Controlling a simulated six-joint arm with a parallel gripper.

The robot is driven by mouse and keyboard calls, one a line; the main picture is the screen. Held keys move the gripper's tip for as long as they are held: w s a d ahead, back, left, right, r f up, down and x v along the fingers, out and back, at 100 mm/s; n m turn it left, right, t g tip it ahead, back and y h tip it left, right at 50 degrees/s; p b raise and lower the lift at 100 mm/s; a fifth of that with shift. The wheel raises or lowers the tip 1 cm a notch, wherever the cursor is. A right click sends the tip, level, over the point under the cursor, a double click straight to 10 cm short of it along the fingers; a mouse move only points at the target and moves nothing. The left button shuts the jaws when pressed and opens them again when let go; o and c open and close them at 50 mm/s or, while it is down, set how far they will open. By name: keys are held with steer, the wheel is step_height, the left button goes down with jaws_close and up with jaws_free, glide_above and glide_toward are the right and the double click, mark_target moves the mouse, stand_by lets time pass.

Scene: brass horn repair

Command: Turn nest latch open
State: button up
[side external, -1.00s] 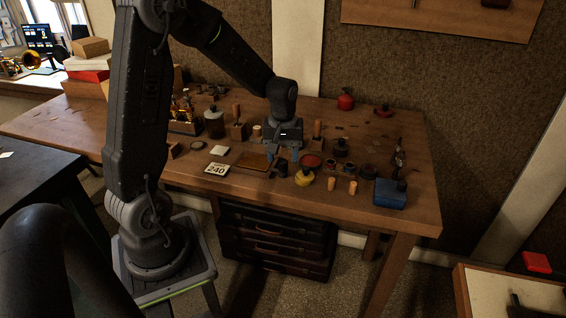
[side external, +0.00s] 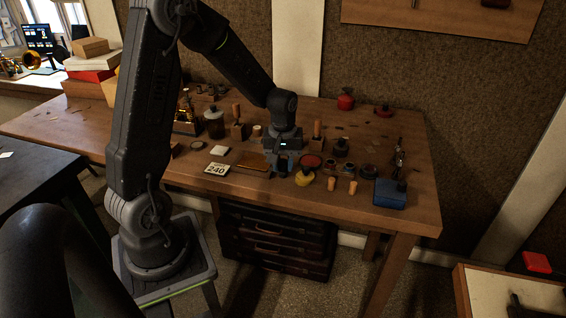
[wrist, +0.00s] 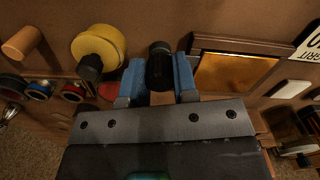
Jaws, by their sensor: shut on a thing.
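A small black cylindrical knob (wrist: 160,66) stands up from the bench; it looks like the nest latch, but I cannot tell for sure. My gripper (wrist: 160,80) has its two blue fingers on either side of the knob and is shut on it. In the side view my gripper (side external: 282,165) is low at the front of the bench, with the dark knob (side external: 282,171) mostly hidden at the fingers. A wood-framed amber panel (wrist: 232,72) lies just right of the fingers in the wrist view; the same panel (side external: 252,161) is left of my gripper in the side view.
Cork-coloured pegs (side external: 353,187) and a blue box (side external: 390,192) are further right. A card reading 240 (side external: 216,169) lies to the left. Handled tools (side external: 318,130) stand behind.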

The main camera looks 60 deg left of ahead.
steer(key=shift+c, duration=0.6)
steer(key=shift+m, duration=0.3)
steer(key=m, duration=0.3)
steer(key=shift+m, duration=0.3)
steer(key=m, duration=0.4)
steer(key=shift+m, duration=0.3)
steer(key=m, duration=0.9)
steer(key=o, duration=0.9)
